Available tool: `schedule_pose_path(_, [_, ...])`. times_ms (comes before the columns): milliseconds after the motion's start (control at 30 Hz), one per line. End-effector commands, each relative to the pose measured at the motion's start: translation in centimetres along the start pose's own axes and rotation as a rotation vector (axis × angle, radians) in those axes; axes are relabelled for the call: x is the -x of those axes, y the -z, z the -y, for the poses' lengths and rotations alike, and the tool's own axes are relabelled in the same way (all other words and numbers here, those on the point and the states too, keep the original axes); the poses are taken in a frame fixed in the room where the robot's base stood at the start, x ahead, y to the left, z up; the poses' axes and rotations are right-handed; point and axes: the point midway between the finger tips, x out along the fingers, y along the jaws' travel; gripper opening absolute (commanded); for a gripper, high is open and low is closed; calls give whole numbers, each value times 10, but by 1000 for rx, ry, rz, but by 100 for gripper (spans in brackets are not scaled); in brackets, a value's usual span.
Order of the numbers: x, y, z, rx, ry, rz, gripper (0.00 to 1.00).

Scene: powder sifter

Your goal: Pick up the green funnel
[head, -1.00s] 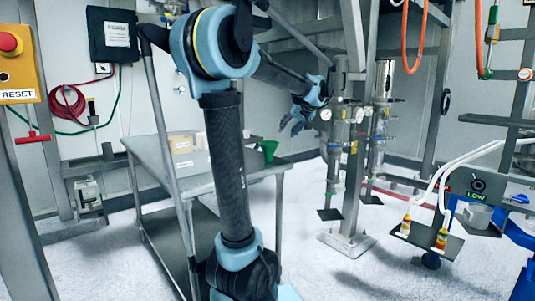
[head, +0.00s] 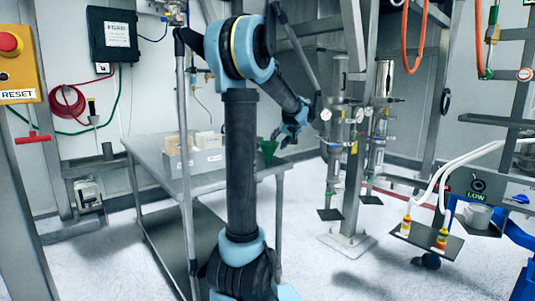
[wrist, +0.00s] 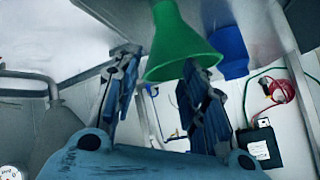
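The green funnel (head: 267,149) stands at the right end of the grey metal table (head: 205,182), wide mouth up in the head view. My gripper (head: 290,135) is just right of and slightly above it, apart from it in that view. In the wrist view the funnel (wrist: 180,48) appears large, between and beyond my two fingertips (wrist: 160,60), with its wide mouth toward the bottom of the picture. The fingers are spread and hold nothing. I cannot tell whether either finger touches the funnel.
Open bins (head: 195,158) stand on the table left of the funnel. In the wrist view a blue object (wrist: 230,55) lies behind the funnel. Vertical metal tubes (head: 338,130) on a frame stand right of my gripper. Floor between table and tubes looks clear.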

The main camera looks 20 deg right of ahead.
Motion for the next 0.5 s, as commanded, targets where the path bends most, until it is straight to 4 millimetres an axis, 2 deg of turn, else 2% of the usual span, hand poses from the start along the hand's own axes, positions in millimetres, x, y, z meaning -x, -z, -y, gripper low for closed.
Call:
schedule_pose_path(167, [-10, 1, -1, 0, 0, 0, 39])
schedule_pose_path(500, [-50, 2, -2, 0, -1, 0, 39])
